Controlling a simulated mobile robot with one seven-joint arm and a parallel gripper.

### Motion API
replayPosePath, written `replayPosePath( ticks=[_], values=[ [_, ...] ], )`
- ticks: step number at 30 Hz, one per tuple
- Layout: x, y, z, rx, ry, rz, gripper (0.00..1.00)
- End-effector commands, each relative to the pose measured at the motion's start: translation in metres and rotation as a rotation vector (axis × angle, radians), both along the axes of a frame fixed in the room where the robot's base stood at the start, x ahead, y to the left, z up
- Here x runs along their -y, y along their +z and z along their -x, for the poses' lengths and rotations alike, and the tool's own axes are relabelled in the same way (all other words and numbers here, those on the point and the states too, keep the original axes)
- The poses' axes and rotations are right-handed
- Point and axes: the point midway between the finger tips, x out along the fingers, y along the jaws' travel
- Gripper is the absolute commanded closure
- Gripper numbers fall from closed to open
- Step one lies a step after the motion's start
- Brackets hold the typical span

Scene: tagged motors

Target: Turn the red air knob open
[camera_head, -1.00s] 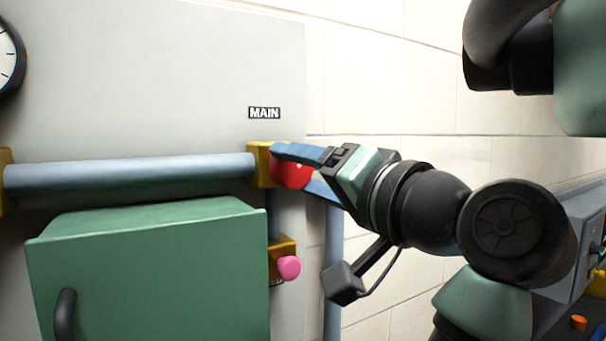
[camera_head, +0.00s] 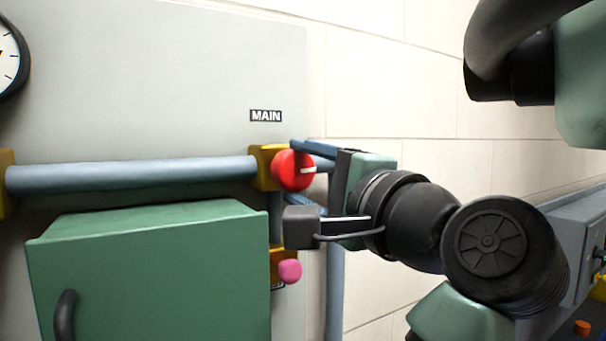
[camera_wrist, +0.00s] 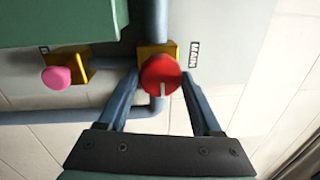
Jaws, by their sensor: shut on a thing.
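The red air knob (camera_head: 290,170) sits on a yellow valve block (camera_head: 266,167) at the right end of a blue-grey pipe, below a MAIN label (camera_head: 265,116). A white mark on its face points right in the head view. In the wrist view the knob (camera_wrist: 160,82) is between the two blue fingers, and its mark points down toward the palm. My gripper (camera_wrist: 161,75) is shut on the knob, one finger at each side. In the head view the lower finger is partly hidden behind the wrist camera.
A pink knob (camera_head: 289,271) on another yellow block is just below, close to my wrist camera (camera_head: 301,228). A green cabinet (camera_head: 150,270) juts out at lower left. A gauge (camera_head: 8,60) is at upper left. The white wall at right is bare.

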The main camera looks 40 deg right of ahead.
Motion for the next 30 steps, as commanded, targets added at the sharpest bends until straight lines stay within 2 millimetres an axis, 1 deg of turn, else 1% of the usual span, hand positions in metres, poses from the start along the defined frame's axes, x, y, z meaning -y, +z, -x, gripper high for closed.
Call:
replayPosePath(
  ticks=[9,22,23,24,27,30],
  values=[
    [0.0002,0.0001,0.0004,0.019,-0.001,-0.074,0.89],
    [0.0003,-0.0001,0.0003,0.02,-0.002,-0.082,0.89],
    [0.0003,-0.0001,0.0003,0.02,-0.002,-0.082,0.28],
    [0.0003,-0.0001,0.0003,0.02,-0.001,-0.082,0.21],
    [0.0002,0.0,0.0003,0.02,-0.001,-0.081,0.04],
    [0.0002,0.0,0.0001,0.02,-0.001,-0.08,0.04]
  ],
)
